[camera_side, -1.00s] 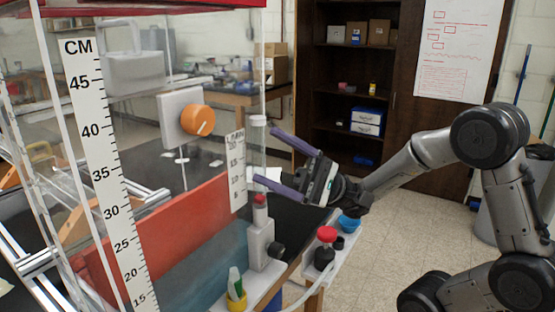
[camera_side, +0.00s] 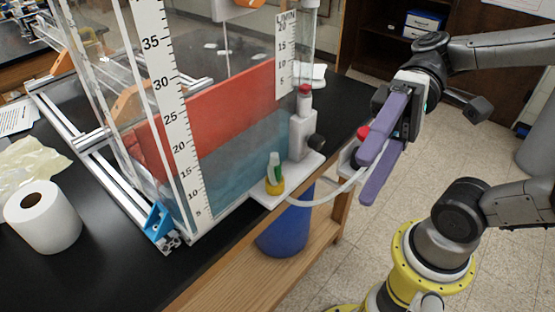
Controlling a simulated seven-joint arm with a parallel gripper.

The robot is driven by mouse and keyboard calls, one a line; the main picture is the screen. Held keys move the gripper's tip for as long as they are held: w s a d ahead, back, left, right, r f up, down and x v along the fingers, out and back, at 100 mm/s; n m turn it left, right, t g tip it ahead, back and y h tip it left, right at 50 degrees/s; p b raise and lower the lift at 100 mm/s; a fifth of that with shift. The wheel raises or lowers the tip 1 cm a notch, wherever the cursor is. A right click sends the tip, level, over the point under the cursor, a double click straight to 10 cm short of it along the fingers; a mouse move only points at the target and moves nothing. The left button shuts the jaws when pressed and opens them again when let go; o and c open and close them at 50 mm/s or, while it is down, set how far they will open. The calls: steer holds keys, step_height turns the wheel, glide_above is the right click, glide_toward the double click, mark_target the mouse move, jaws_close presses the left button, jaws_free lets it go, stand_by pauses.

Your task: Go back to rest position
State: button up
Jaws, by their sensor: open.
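My gripper (camera_side: 368,180) has two long purple fingers, spread apart with nothing between them. It points down and to the left, in front of the table's right edge. My arm reaches in from the right, above my yellow base at the lower right.

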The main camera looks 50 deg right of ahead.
steer(key=s+d+f+n+t+h, duration=0.1)
steer(key=s+d+f+t+h, duration=0.15)
steer(key=d+f+h, duration=0.7)
steer(key=w+d+t+h, duration=0.4)
steer(key=w+d+h, duration=0.1)
steer(key=d, duration=0.5)
steer(key=shift+w+f+h, duration=0.3)
steer(key=shift+w+h, duration=0.05)
steer(key=shift+w, duration=0.5)
steer(key=shift+s+t, duration=0.1)
steer(key=shift+t, duration=0.15)
